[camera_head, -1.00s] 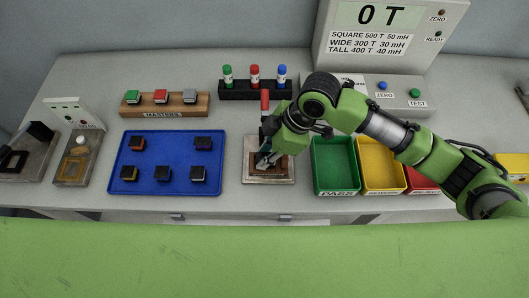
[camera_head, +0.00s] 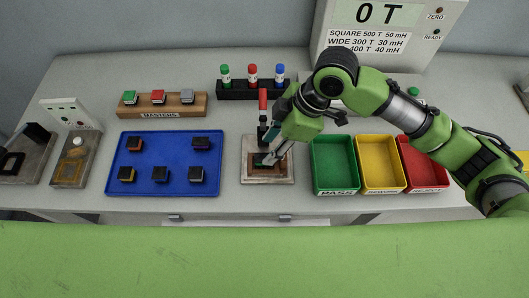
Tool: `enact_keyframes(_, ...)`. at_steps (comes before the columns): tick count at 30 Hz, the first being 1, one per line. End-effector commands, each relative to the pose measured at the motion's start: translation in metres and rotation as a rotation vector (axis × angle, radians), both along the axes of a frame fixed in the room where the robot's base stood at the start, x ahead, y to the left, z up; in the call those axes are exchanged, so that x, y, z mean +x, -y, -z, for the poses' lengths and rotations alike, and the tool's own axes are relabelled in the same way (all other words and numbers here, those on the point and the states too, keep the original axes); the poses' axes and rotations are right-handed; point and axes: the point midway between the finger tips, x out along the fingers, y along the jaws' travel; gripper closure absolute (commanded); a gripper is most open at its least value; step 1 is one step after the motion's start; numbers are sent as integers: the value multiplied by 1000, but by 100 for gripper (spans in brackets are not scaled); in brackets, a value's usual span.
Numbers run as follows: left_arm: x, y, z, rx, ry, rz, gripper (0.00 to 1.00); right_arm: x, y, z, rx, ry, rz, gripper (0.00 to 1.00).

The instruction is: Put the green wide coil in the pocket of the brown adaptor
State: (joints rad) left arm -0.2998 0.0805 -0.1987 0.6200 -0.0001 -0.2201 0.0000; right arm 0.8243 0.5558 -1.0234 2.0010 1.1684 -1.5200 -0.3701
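The brown adaptor (camera_head: 282,174) lies on a light plate fixture in the middle of the table, below a red-handled lever. A small dark green patch (camera_head: 262,159) shows in the adaptor's pocket area and looks like the green wide coil; my gripper partly hides it, so I cannot tell how it is seated. My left gripper is out of view.
A blue tray (camera_head: 160,158) with several dark coils lies to the left. The masters rack (camera_head: 178,112) and a marker holder (camera_head: 236,92) stand behind. Green (camera_head: 335,170), yellow (camera_head: 381,166) and red (camera_head: 424,166) bins stand close on the right. The red-handled lever (camera_head: 263,100) rises beside my gripper.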

Motion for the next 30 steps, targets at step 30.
enact_keyframes(30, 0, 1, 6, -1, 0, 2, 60, 0, 25, -61, 0, 0, 0, 64)
